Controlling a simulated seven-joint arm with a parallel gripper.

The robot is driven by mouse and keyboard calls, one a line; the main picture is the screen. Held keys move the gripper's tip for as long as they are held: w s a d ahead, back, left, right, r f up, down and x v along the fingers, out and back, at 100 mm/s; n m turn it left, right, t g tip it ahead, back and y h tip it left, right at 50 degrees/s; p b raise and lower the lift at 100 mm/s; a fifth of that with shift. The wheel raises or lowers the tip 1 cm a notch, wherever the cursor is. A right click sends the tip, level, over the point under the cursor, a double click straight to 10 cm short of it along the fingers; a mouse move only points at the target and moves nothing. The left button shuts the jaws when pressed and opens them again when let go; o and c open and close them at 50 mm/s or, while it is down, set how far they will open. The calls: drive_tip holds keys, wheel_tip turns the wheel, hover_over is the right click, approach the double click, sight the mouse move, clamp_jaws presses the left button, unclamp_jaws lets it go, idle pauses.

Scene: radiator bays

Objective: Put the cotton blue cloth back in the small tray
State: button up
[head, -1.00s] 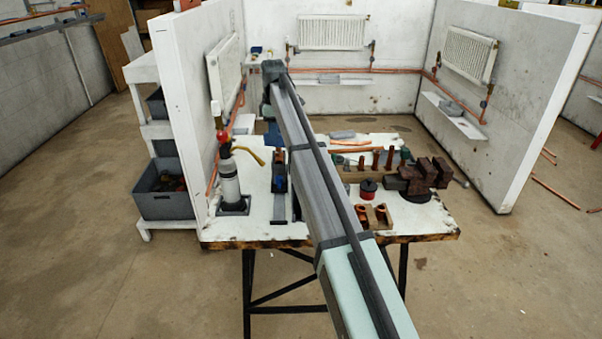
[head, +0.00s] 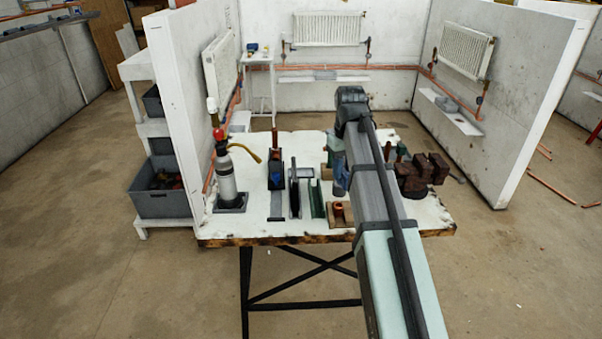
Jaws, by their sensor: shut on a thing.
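The tray looks empty.
The white workbench (head: 245,232) carries an upright grey cylinder (head: 226,178), a black stand with a blue part (head: 277,178), dark and green channels, a wooden block with copper pieces (head: 338,217) and a brown vise (head: 425,175). My arm covers part of the right side.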

drive_tip(key=shift+s+d+f+m, duration=0.15)
drive_tip(key=shift+s+d+m, duration=0.35)
drive_tip(key=shift+s, duration=0.4)
drive_tip(key=w+a+f+n, duration=0.1)
drive_tip(key=w+a+n, duration=0.25)
drive_tip(key=w, duration=0.55)
drive_tip(key=w+a+f+n, duration=0.15)
drive_tip(key=w+n, duration=0.25)
drive_tip(key=w, duration=0.5)
drive_tip(key=n, duration=0.7)
hover_over(301, 174)
drive_tip(key=shift+w+f, duration=0.15)
drive_tip(key=shift+f, duration=6.8)
drive_tip(key=shift+f, duration=0.2)
drive_tip(key=o, duration=0.9)
drive_tip(key=shift+o, duration=0.2)
